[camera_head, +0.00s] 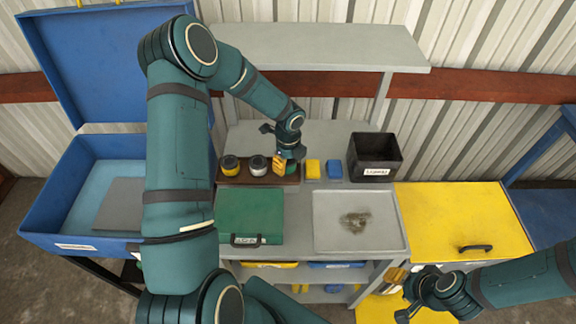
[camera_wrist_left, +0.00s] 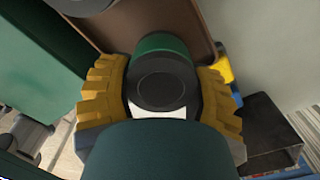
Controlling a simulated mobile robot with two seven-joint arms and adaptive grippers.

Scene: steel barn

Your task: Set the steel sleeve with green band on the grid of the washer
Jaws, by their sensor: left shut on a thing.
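The steel sleeve with green band (camera_wrist_left: 157,82) sits between the yellow fingers of my left gripper (camera_wrist_left: 160,95) in the wrist view, its dark round end facing the camera. In the head view my left gripper (camera_head: 283,160) is shut on it at the right end of a brown rack (camera_head: 258,180); the sleeve is mostly hidden there. I cannot tell whether it is clear of the rack. The washer (camera_head: 85,240) is the blue open-lidded tub at left, with a grey grid (camera_head: 119,205) inside. My right gripper (camera_head: 402,293) is open and empty at lower right.
A yellow-banded and a white-banded sleeve (camera_head: 258,165) stand in the rack. Yellow and blue blocks (camera_head: 312,169) and a black bin (camera_head: 375,155) are to the right. A green case (camera_head: 250,215) and grey tray (camera_head: 330,235) lie in front. My left arm partly covers the washer.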

